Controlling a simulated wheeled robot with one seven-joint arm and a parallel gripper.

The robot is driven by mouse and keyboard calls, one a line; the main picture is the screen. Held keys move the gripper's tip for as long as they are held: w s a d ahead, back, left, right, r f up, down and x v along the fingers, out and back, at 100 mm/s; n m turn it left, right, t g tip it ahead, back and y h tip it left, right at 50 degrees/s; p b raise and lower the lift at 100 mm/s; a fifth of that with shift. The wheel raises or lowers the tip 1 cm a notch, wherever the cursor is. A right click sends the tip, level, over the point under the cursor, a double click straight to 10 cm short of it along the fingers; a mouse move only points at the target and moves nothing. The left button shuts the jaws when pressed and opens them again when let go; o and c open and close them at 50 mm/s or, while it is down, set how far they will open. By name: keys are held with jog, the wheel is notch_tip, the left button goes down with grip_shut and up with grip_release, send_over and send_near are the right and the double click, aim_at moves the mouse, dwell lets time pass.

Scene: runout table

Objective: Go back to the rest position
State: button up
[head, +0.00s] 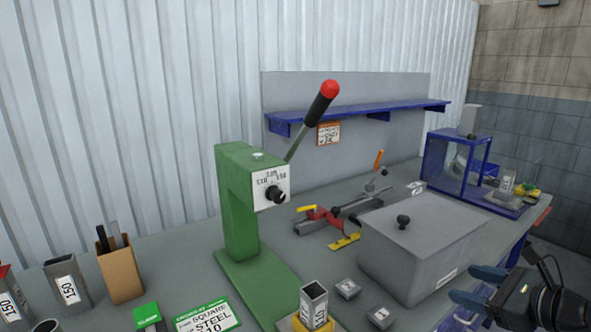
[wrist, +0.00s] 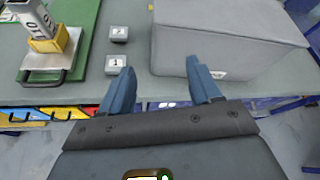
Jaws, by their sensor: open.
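My gripper (head: 476,283) is at the lower right of the head view, by the front edge of the table and to the right of the grey lidded box. In the wrist view my gripper (wrist: 162,88) shows two blue fingers spread apart, with nothing between them. The grey box (head: 425,240) stands just beyond the fingers and also shows in the wrist view (wrist: 235,35).
A green lever press (head: 237,210) stands mid-table. A square steel tube (head: 314,303) stands upright in a yellow holder in front of it. Two small grey blocks (head: 348,289) (head: 379,317) lie beside the box. A blue-framed guard (head: 452,163) stands at the far right.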

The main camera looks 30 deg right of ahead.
jog(key=s+a+f+n+g+h, duration=0.1)
jog(key=s+a+f+n, duration=0.35)
jog(key=a+n, duration=0.35)
jog(key=s+a+f+n+h, duration=0.1)
jog(key=s+a+f+n, duration=0.2)
jog(key=a+f+n, duration=0.5)
jog(key=s+a+r+n+t+y, duration=0.1)
jog(key=s+a+r+n, duration=0.3)
jog(key=s+a+n, duration=0.2)
jog(key=s+a+r+n+t+y, duration=0.1)
jog(key=s+a+r+n+y, duration=0.1)
jog(key=s+a+r+n, duration=0.3)
jog(key=s+a+n, duration=0.2)
jog(key=s+n, duration=0.2)
jog(key=n, duration=0.2)
jog(key=shift+t+b, duration=0.3)
jog(key=shift+b, duration=0.05)
jog(key=shift+r, duration=0.1)
